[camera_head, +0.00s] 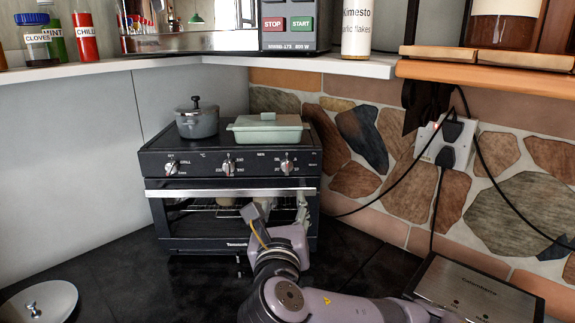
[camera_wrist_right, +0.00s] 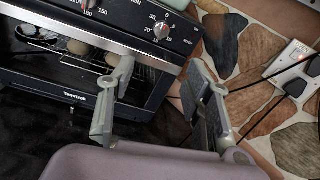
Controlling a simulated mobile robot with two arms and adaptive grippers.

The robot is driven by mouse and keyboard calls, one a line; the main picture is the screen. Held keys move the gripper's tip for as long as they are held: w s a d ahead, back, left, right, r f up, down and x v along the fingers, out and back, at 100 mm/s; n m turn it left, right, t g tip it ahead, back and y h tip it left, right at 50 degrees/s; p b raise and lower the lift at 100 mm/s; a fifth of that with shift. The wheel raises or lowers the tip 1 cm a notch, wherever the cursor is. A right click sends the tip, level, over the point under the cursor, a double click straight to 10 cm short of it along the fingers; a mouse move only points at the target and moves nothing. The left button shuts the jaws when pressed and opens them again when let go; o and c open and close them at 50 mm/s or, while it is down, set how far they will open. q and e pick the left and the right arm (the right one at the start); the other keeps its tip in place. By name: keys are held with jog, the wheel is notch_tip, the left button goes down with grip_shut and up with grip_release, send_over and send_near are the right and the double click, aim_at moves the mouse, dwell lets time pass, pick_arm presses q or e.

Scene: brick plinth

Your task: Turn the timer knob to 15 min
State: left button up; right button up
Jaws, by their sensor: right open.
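The black toaster oven (camera_head: 228,190) has three silver knobs on its front panel. The timer knob (camera_head: 287,166) is the right one; the right wrist view shows it (camera_wrist_right: 162,30) with a ring of minute numbers. Its exact setting is too small to read. My right gripper (camera_head: 277,208) is in front of the oven door, below the timer knob and apart from it. In the right wrist view its two fingers (camera_wrist_right: 160,72) are spread and empty, with the knob beyond the gap between them. My left gripper is not in view.
A grey pot (camera_head: 198,122) and a green lidded dish (camera_head: 267,130) stand on the oven. A shelf (camera_head: 200,62) runs above. Cables hang from a wall socket (camera_head: 445,142) at the right. A metal appliance (camera_head: 470,295) lies front right, a round lid (camera_head: 40,302) front left.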

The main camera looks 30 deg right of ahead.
aim_at(287, 170)
jog(key=p+x, duration=0.2)
jog(key=x, duration=1.3)
jog(key=shift+w+d+r+p, duration=0.15)
jog(key=shift+w+p, duration=0.2)
jog(key=shift+p, duration=0.05)
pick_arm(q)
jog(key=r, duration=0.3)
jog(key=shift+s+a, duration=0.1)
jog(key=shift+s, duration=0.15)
pick_arm(e)
jog(key=shift+s+r, duration=0.1)
jog(key=shift+c, duration=0.3)
grip_shut()
